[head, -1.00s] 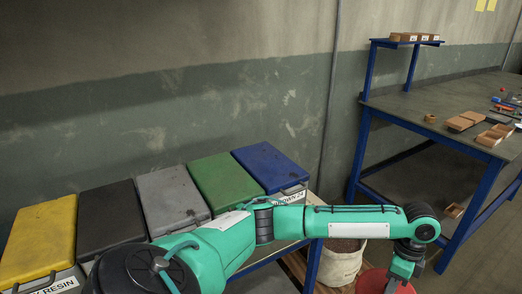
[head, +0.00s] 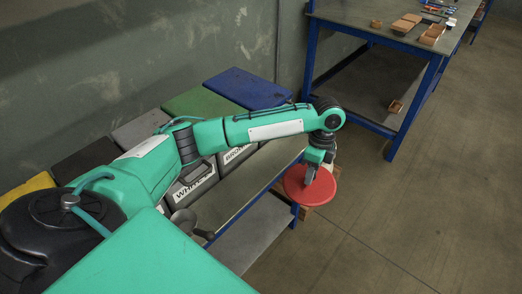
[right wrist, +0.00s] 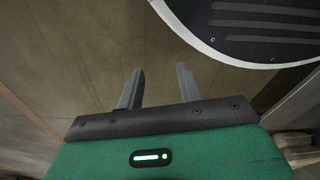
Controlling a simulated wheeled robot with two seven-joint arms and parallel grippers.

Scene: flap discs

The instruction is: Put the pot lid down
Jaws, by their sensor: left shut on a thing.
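The red pot lid (head: 318,190) is a round disc in the head view, right of centre. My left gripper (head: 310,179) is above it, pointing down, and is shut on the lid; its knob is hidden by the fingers. The lid is held beside the blue-framed shelf, with a brown wooden thing partly hidden behind and under it. I cannot tell whether the lid touches anything below. My right gripper (right wrist: 158,90) shows in the right wrist view with its two fingers apart and nothing between them.
Lidded cases in several colours, such as the blue one (head: 247,88), stand along the wall at left. A blue-framed workbench (head: 365,36) with blocks and tools stands at the back right. The floor (head: 410,200) at right is clear.

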